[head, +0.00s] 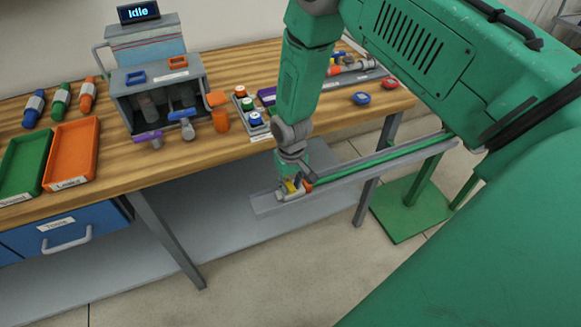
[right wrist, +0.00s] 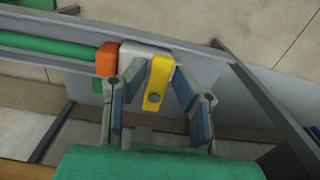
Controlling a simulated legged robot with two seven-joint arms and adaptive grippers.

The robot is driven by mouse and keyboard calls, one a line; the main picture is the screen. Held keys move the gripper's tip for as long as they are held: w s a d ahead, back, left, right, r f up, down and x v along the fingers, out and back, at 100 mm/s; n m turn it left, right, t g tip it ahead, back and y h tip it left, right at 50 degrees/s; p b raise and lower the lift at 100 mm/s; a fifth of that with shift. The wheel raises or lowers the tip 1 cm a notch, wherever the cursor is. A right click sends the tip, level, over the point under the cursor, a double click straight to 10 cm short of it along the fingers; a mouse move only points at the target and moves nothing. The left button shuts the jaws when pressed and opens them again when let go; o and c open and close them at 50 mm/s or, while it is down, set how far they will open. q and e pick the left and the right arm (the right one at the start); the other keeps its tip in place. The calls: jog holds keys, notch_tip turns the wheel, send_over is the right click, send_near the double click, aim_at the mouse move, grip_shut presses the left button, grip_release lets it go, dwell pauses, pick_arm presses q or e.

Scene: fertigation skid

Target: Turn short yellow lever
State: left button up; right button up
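The short yellow lever (right wrist: 160,80) shows in the right wrist view, on a grey fitting (right wrist: 140,53) beside an orange collar (right wrist: 107,59) at the end of a green pipe (right wrist: 45,47). My right gripper (right wrist: 158,70) is open, with one finger on each side of the lever. The right fingertip looks very close to the lever; I cannot tell if it touches. In the head view the lever (head: 291,186) is small and partly hidden by my right gripper (head: 296,178). My left gripper is in neither view.
The pipe runs along a grey rail (head: 400,158) in front of the wooden bench (head: 190,165). The bench holds a grey box with several coloured handles (head: 165,95), a green tray (head: 24,160) and an orange tray (head: 72,155).

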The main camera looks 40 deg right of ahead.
aim_at(291, 186)
jog(key=shift+o, duration=0.2)
jog(key=shift+r, duration=0.25)
notch_tip(291, 186, up, 11)
jog(key=shift+r, duration=0.2)
dwell(0.4)
